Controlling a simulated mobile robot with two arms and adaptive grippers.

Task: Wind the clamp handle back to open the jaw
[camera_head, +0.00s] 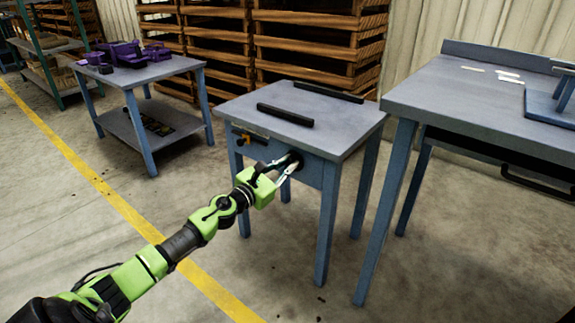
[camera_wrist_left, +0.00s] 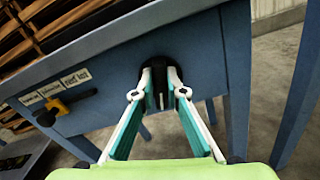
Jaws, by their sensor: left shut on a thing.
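The clamp handle (camera_head: 293,158) is a dark knob on the front panel of the small grey-topped table (camera_head: 342,132). In the left wrist view the black handle (camera_wrist_left: 158,72) sits between my fingertips, partly covered by them. My left gripper (camera_head: 284,168) reaches it from the front left and is shut on it; it also shows in the left wrist view (camera_wrist_left: 159,92). Two dark jaw bars lie on the tabletop: a front bar (camera_head: 285,115) and a back bar (camera_head: 328,92), with a wide gap between them. My right gripper is not in view.
A yellow-orange part (camera_head: 246,139) and labels (camera_wrist_left: 55,92) are on the panel left of the handle. A taller workbench (camera_head: 450,98) stands close on the right. A table with purple parts (camera_head: 125,54) stands at the back left. Wooden crates (camera_head: 310,45) are behind. The floor in front is clear.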

